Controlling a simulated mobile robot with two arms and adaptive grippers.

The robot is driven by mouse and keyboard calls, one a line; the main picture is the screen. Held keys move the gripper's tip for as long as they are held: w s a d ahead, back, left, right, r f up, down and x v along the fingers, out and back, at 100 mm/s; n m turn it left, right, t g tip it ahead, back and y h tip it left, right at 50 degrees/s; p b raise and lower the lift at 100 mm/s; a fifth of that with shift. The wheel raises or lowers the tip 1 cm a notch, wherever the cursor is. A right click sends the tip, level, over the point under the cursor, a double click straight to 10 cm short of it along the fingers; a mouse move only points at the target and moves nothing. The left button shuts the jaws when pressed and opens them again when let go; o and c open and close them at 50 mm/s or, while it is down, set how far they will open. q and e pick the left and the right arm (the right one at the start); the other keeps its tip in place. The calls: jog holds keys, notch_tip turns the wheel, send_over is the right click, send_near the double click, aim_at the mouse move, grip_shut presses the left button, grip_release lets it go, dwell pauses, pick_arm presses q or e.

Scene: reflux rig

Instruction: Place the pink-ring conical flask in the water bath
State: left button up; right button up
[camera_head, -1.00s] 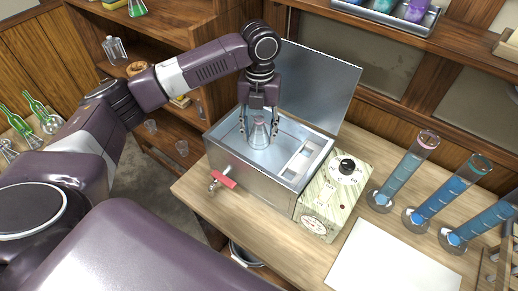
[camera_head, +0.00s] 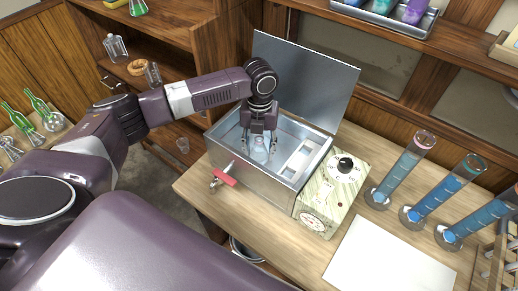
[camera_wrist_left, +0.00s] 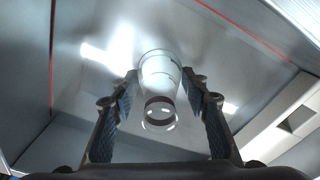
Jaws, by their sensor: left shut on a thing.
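The water bath (camera_head: 250,182) is an open metal box on the bench, with its grey lid (camera_head: 305,78) raised at the back. My left gripper (camera_head: 260,153) reaches down into its left part and is shut on a clear conical flask (camera_head: 261,144). In the left wrist view, my left gripper (camera_wrist_left: 162,112) has one finger on each side of the flask (camera_wrist_left: 158,70). A dark pinkish ring (camera_wrist_left: 159,101) circles its neck. The flask looks upright, near the bath floor; I cannot tell whether it touches it. My right gripper is not in view.
A slotted light panel (camera_head: 300,160) takes up the right part of the bath. A control box with a black knob (camera_head: 345,164) adjoins it. A red-handled tap (camera_head: 224,177) sticks out in front. Blue-filled cylinders (camera_head: 398,172) and a white sheet (camera_head: 388,256) are at the right.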

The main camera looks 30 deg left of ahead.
pick_arm(q)
jog(key=o, duration=1.2)
jog(key=r+b, duration=0.1)
jog(key=r, duration=0.2)
jog(key=r+b, duration=0.1)
jog(key=r, duration=0.3)
jog(key=r+b, duration=0.1)
jog(key=r, duration=0.3)
jog(key=shift+w+a, duration=0.1)
jog(key=shift+w, duration=0.25)
jog(key=shift+r, duration=0.55)
